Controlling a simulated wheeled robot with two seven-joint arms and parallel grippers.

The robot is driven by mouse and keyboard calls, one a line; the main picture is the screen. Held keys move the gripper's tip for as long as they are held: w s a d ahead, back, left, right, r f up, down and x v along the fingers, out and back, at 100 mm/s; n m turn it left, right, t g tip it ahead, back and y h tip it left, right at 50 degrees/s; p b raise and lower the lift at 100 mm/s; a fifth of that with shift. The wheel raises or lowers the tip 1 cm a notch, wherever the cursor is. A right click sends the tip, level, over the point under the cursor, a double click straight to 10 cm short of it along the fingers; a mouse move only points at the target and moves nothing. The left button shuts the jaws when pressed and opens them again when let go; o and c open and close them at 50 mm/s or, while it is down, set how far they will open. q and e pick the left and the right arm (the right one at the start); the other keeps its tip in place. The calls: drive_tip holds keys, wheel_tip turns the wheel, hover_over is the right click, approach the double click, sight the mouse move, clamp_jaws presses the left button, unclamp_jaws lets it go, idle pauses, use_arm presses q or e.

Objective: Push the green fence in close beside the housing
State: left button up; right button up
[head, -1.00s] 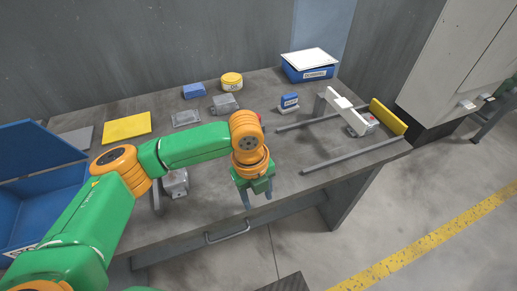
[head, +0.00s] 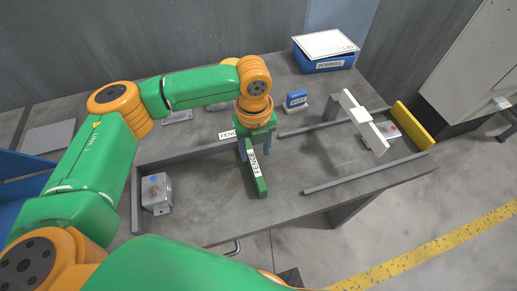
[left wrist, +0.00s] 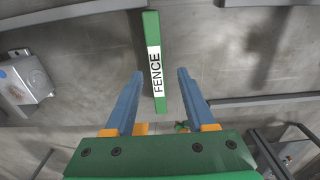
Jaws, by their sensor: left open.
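The green fence (head: 259,184), a narrow bar with a white FENCE label, lies on the table below my left gripper (head: 255,150). In the left wrist view the fence (left wrist: 153,35) shows between the two open fingers (left wrist: 160,75), nearer the left one. I cannot tell whether a finger touches it. A grey metal housing (head: 158,190) sits well to the left of the fence, inside a grey rail frame. The housing also shows at the left of the wrist view (left wrist: 30,82). My right gripper is not in view.
Grey rails (head: 190,153) run behind and left of the housing. To the right, a white arm (head: 362,118) stands over another metal part (head: 388,131), with a yellow bar (head: 412,125) beyond. A blue lidded box (head: 325,62) and small blue stamp (head: 296,98) stand behind. Table between housing and fence is clear.

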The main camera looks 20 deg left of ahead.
sight(254, 162)
use_arm(q)
drive_tip(key=f, duration=0.2)
drive_tip(key=s+f, duration=0.1)
drive_tip(key=f, duration=0.1)
drive_tip(key=shift+s, duration=0.2)
drive_tip(key=shift+w+f, duration=0.3)
drive_tip(key=shift+f, duration=0.1)
drive_tip(key=shift+s, duration=0.1)
clamp_jaws()
drive_tip(key=shift+r, duration=0.1)
idle(0.6)
